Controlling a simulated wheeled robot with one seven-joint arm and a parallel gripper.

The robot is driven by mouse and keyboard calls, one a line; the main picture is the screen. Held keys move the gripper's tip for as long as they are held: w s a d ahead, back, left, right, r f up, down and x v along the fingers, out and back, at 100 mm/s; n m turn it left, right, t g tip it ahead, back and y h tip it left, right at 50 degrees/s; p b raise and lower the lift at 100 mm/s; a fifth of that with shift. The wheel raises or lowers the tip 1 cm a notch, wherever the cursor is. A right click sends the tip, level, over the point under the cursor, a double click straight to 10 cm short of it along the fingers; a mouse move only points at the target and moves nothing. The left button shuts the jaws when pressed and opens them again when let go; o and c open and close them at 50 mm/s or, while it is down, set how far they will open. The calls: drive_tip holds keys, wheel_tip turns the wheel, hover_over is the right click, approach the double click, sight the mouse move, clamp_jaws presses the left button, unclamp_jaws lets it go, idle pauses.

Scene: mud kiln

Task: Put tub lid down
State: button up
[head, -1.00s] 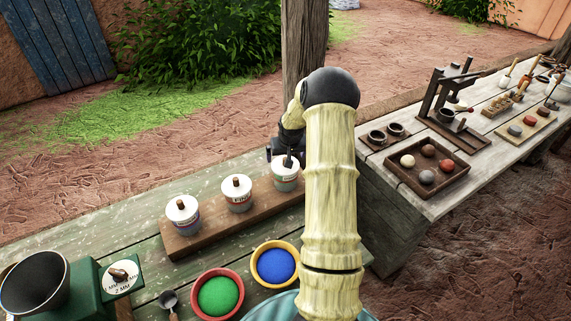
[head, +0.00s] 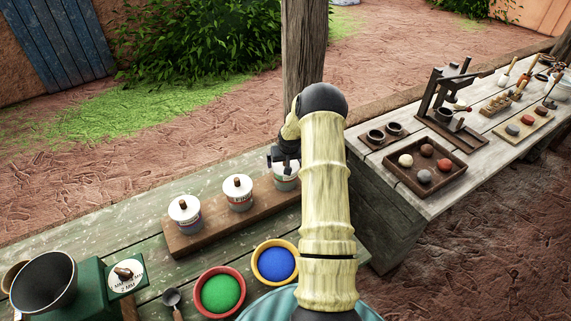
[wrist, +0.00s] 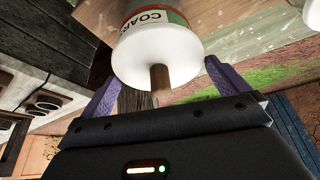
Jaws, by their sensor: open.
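The rightmost tub (head: 285,184) stands on a wooden board on the green bench. In the wrist view this tub (wrist: 158,18) has a red, white and green label reading "COAR…". Its white lid (wrist: 150,62) sits on it, with a wooden knob (wrist: 160,82) in the middle. My gripper (head: 284,160) is at the lid in the head view and hides most of it. In the wrist view the purple fingers of my gripper (wrist: 163,75) are spread to either side of the knob, with gaps between. Nothing is held.
Two more lidded tubs, a middle one (head: 238,194) and a left one (head: 186,214), stand on the board (head: 211,236). Bowls of green powder (head: 220,294) and blue powder (head: 276,263) are in front. A wooden post (head: 303,50) rises behind my gripper. A second table (head: 400,185) is right.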

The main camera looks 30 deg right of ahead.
drive_tip(key=shift+c, duration=0.4)
drive_tip(key=c, duration=0.6)
drive_tip(key=shift+c, duration=0.2)
wheel_tip(320, 180, up, 10)
drive_tip(key=b, duration=0.3)
idle(0.3)
